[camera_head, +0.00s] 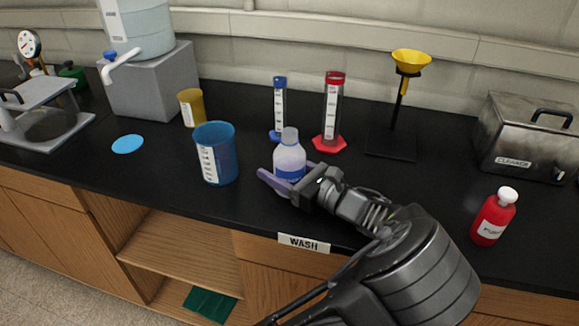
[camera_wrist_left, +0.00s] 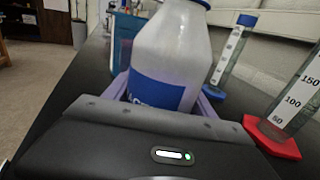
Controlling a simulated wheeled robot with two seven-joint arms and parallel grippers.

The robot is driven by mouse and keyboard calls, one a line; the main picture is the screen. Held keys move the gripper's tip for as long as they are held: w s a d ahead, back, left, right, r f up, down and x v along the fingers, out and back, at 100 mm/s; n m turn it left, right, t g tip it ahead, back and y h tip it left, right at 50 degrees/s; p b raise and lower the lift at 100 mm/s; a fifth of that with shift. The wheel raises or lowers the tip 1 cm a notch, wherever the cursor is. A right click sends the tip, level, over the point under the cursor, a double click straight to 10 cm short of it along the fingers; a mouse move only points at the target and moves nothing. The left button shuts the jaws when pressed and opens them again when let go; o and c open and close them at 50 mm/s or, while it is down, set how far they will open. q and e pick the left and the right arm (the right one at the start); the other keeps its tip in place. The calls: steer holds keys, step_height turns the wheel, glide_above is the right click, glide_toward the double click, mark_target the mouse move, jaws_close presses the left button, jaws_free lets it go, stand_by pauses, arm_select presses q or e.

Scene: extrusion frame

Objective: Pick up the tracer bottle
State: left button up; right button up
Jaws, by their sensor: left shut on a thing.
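My left gripper (camera_head: 290,189) is shut on a translucent white bottle (camera_head: 289,160) with a blue label, with fingers on both sides of its lower body. The bottle is upright at the counter's front; I cannot tell whether its base touches the top. No label reads clearly as tracer. My right gripper is not in view.
A blue beaker (camera_head: 216,155) stands close left of the held bottle. Behind are an amber beaker (camera_head: 191,107), a blue-based cylinder (camera_head: 280,105), a red-based cylinder (camera_head: 333,110) and a yellow funnel (camera_head: 410,61) on a stand. A metal box (camera_head: 527,138) stands at the right.

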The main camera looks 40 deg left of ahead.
arm_select(q)
steer(key=c, duration=1)
steer(key=shift+o, duration=0.2)
steer(key=shift+r, duration=0.15)
step_height(320, 180, up, 10)
steer(key=shift+f+p, duration=0.1)
steer(key=shift+p, duration=0.25)
